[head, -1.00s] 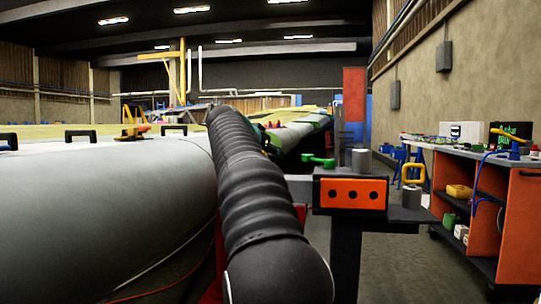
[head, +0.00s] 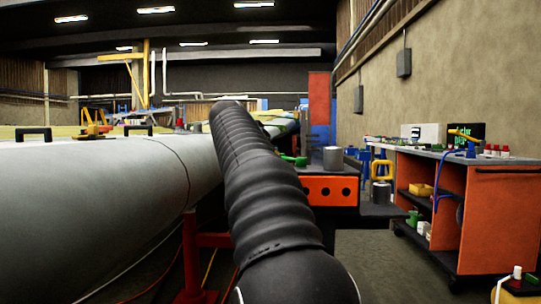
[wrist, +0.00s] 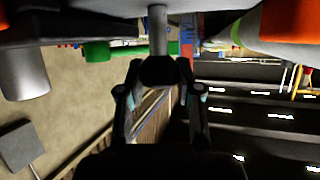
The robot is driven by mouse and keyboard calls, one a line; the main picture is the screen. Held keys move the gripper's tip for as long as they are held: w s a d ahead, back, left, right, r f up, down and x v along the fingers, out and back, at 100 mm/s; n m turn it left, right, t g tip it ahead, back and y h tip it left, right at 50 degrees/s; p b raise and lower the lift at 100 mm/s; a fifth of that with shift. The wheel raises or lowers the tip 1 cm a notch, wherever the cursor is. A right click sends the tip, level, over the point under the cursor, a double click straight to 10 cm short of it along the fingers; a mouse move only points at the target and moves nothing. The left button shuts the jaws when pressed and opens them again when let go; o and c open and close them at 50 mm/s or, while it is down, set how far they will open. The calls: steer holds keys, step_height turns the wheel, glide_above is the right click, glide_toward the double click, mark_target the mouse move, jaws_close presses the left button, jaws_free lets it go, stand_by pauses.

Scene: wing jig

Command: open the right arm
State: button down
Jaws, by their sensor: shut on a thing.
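In the wrist view, my gripper (wrist: 160,72) has both fingers closed around a black knob-like block (wrist: 158,71) at the end of a short grey rod (wrist: 157,28). A dark beam runs along the top of that view, beside a green piece (wrist: 98,51) and a grey cylinder (wrist: 24,75). In the head view, my black arm hides the gripper and the held block. Just right of it is a fixture with an orange plate with holes (head: 329,190), a grey cylinder (head: 332,159) and a green handle (head: 297,160). I cannot tell which part is the right arm.
A long grey wing body (head: 90,200) fills the left. A red stand (head: 192,255) is beneath its edge.

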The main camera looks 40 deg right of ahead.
steer(key=shift+r, duration=0.1)
steer(key=c, duration=0.7)
jaws_free()
steer(key=shift+c, duration=0.2)
steer(key=v, duration=1.2)
